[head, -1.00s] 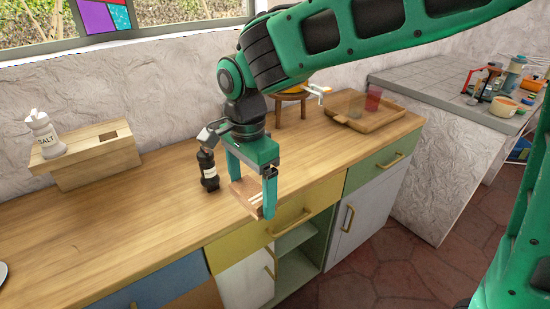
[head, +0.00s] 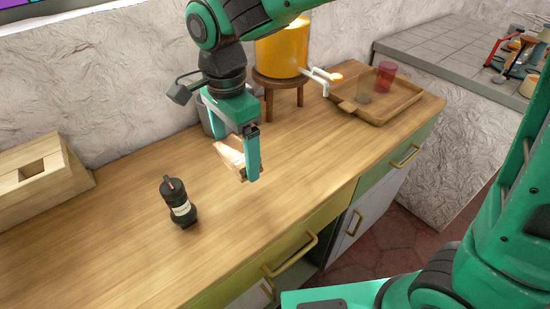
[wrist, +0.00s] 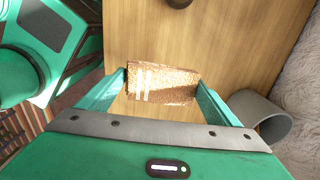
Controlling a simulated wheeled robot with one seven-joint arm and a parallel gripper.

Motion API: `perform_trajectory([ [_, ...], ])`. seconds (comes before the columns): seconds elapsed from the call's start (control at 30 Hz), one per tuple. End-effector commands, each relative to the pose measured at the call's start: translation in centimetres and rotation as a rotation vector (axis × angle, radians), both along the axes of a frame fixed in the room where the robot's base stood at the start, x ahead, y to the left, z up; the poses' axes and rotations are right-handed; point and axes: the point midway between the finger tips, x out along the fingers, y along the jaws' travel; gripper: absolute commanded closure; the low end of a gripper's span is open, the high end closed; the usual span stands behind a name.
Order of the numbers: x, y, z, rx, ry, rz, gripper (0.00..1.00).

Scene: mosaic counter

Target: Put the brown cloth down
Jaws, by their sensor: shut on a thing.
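The brown cloth (head: 231,153) is a folded piece with pale stripes. My gripper (head: 238,158) is shut on it, with one finger at each end. In the wrist view the cloth (wrist: 160,83) spans the gap between the two fingertips (wrist: 163,80). The cloth is over the wooden counter (head: 120,250); I cannot tell whether its underside touches the wood. The far finger is partly hidden in the head view.
A black bottle (head: 180,205) stands left of my gripper. A grey cup (head: 207,122) is close behind it. A yellow dispenser (head: 283,52) on a wooden stand and a tray (head: 398,97) with cups are to the right.

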Motion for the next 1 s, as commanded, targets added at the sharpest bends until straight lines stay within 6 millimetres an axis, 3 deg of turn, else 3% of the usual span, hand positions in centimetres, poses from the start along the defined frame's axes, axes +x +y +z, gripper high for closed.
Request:
perform_trajectory([
  [0.17, 0.8, -1.4, -1.3, -0.002, 0.002, 0.003, 0.36],
  [0.6, 5.0, -8.1, -6.2, -0.001, 0.002, 0.008, 0.36],
  [0.83, 5.7, -9.3, -7.2, -0.001, 0.001, 0.011, 0.36],
  [1.0, 5.7, -9.4, -9.5, -0.002, 0.003, 0.011, 0.36],
])
